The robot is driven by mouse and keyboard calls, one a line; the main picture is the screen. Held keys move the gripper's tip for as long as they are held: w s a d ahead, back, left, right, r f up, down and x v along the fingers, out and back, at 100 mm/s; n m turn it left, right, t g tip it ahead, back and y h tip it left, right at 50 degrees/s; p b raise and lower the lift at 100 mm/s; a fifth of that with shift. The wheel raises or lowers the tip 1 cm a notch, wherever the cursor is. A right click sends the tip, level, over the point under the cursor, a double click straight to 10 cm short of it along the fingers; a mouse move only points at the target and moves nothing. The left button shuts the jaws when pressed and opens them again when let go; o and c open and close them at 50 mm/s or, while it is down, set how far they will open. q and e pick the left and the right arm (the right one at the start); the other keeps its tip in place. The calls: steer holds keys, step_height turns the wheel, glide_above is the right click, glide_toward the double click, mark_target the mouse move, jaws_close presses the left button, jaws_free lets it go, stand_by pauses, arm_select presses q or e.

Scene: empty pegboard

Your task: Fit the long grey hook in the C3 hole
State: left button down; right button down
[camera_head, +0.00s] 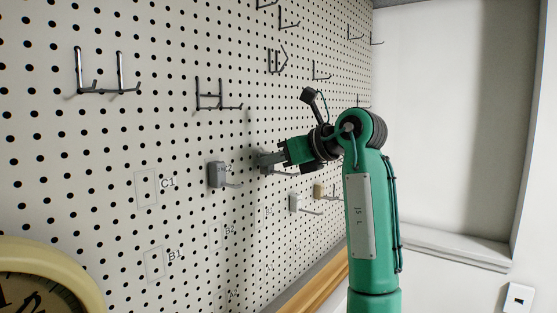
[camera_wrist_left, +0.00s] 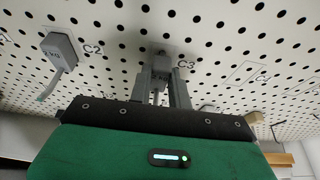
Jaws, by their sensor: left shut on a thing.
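My left gripper (camera_head: 270,161) is at the pegboard, its green arm rising from the lower right. In the left wrist view its two grey fingers (camera_wrist_left: 160,88) are shut on a grey hook (camera_wrist_left: 160,62). The hook's base is at or very close to the board, just left of the C3 label (camera_wrist_left: 186,66). I cannot tell whether its pegs sit in the hole. The fingers hide much of the hook in the head view. My right gripper is not in view.
The pegboard (camera_head: 130,120) fills the left. A grey hook (camera_head: 218,174) hangs by C2. A white hook (camera_head: 296,203) and a beige one (camera_head: 320,190) are lower right. Black wire hooks (camera_head: 105,88) line the upper board. A round clock (camera_head: 90,262) is lower left.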

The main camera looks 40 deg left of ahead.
arm_select(q)
steer(key=shift+s+a, duration=0.1)
steer(key=shift+a, duration=0.4)
steer(key=c, duration=1.3)
jaws_free()
steer(key=shift+a, duration=0.1)
steer(key=shift+o, duration=0.5)
steer(key=shift+a, duration=0.15)
steer(key=shift+d+b, duration=0.3)
steer(key=shift+d, duration=0.2)
steer(key=b+v, duration=0.5)
steer(key=v, duration=0.8)
steer(key=shift+r, duration=0.2)
steer(key=shift+a, duration=0.15)
